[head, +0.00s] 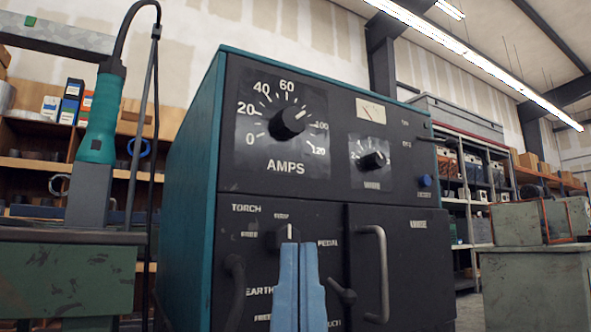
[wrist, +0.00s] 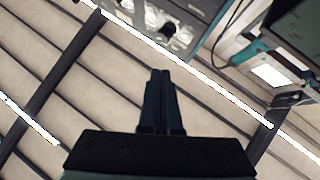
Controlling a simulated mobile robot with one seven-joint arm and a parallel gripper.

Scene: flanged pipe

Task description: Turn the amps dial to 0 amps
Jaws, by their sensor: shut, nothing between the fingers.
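The amps dial (head: 287,123) is a black round knob on the upper left of the welder's dark front panel. Its white pointer mark faces up and to the right, between 60 and 100 on the printed scale. The 0 mark is at the lower left of the scale. My gripper (head: 300,245) shows in the head view as two blue fingers, closed together, below the dial and in front of the lower panel. It appears apart from the dial. In the wrist view its dark fingers (wrist: 160,72) are together with nothing held.
A smaller dial (head: 374,160) sits right of the amps dial, with a blue button (head: 425,181) beyond. My fingers partly cover the lower selector knob (head: 287,237). A curved handle (head: 378,275) stands out at the lower right. A teal torch (head: 100,130) is at left.

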